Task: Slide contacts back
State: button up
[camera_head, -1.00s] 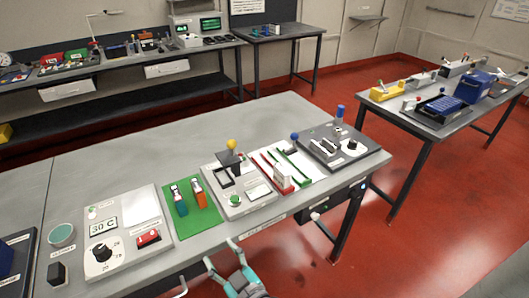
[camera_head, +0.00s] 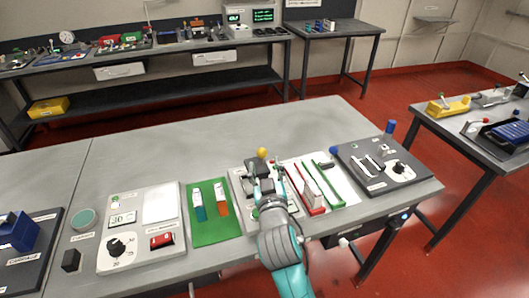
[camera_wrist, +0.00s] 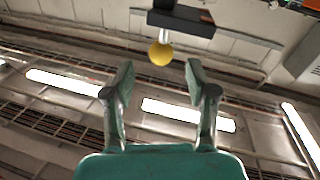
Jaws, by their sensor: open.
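The pale fixture (camera_head: 238,182) stands near the front of the bench, with a dark block on top and a yellow ball knob (camera_head: 262,153) above it. My teal gripper (camera_head: 262,188) reaches over its front and hides much of it. In the wrist view, my gripper's (camera_wrist: 157,75) two fingers are open with nothing between them. The yellow knob (camera_wrist: 160,54) hangs by a dark block (camera_wrist: 181,22) just beyond the fingertips, apart from them. Which parts are the contacts I cannot tell.
Left of the fixture lie a green mat (camera_head: 214,232) with two upright cells and a tester panel (camera_head: 134,249). To its right are red and green rails (camera_head: 322,170) and a dark panel (camera_head: 388,178) with a dial. The bench's back half is clear.

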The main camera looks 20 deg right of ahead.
aim_at(263, 157)
jog(key=shift+w+d, duration=0.2)
jog(key=shift+w, duration=0.8)
jog(key=shift+w+d, duration=0.15)
jog(key=shift+w, duration=0.85)
jog(key=shift+w+d, duration=0.2)
jog(key=shift+w, duration=0.8)
grip_shut()
